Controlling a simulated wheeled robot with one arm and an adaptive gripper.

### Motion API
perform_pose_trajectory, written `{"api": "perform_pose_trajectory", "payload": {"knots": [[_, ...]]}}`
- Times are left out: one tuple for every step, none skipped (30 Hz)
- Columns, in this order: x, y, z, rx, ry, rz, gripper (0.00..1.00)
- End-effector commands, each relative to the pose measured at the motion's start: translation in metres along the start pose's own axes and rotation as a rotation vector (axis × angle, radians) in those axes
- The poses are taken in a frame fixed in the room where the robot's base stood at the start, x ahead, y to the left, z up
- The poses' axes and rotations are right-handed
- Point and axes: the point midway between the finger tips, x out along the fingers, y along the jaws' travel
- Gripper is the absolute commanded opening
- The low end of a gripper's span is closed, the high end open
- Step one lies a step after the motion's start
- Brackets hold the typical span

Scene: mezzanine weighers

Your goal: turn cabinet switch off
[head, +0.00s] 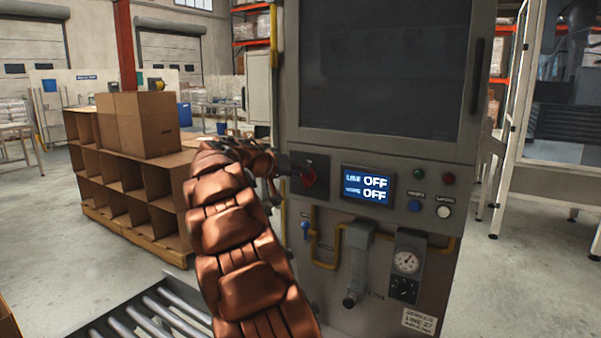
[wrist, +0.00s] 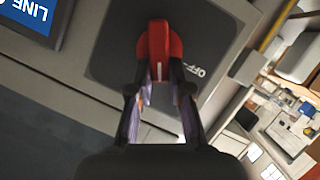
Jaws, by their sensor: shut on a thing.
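The grey cabinet (head: 400,240) stands right of centre in the head view. Its red rotary switch (head: 309,176) sits on a dark plate at the panel's upper left. In the wrist view the red switch handle (wrist: 158,50) is between the fingers of my gripper (wrist: 160,85), which is shut on it. An "OFF" mark shows on the plate right of the handle. My arm hides part of the area left of the switch in the head view.
Red, green, blue and white buttons (head: 443,212) sit right of the display. Yellow pipes and a gauge (head: 406,261) are below. A roller conveyor (head: 150,312) lies at the lower left. Cardboard boxes (head: 145,125) stand behind at left. Open floor is at right.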

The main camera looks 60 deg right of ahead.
Motion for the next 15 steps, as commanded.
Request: {"api": "perform_pose_trajectory", "payload": {"knots": [[0.001, -0.002, 0.001, -0.040, -0.001, 0.016, 0.00], [0.001, -0.003, 0.000, -0.068, 0.000, 0.027, 0.00], [0.000, -0.004, 0.000, -0.103, 0.001, 0.041, 0.00], [0.000, -0.005, 0.000, -0.129, 0.001, 0.052, 0.00], [0.000, -0.005, 0.000, -0.157, 0.000, 0.063, 0.00], [0.001, -0.006, 0.001, -0.191, -0.001, 0.079, 0.00], [0.001, -0.007, 0.001, -0.218, -0.003, 0.090, 0.00], [0.001, -0.007, 0.002, -0.245, -0.003, 0.101, 0.00], [0.001, -0.009, 0.002, -0.281, -0.003, 0.116, 0.00], [0.001, -0.009, 0.002, -0.307, -0.002, 0.127, 0.00], [0.002, -0.010, 0.002, -0.334, -0.003, 0.137, 0.00], [0.002, -0.011, 0.003, -0.368, -0.003, 0.150, 0.00], [0.002, -0.012, 0.003, -0.395, -0.002, 0.161, 0.00], [0.002, -0.013, 0.003, -0.421, -0.001, 0.172, 0.00], [0.002, -0.013, 0.003, -0.457, -0.001, 0.187, 0.00]]}}
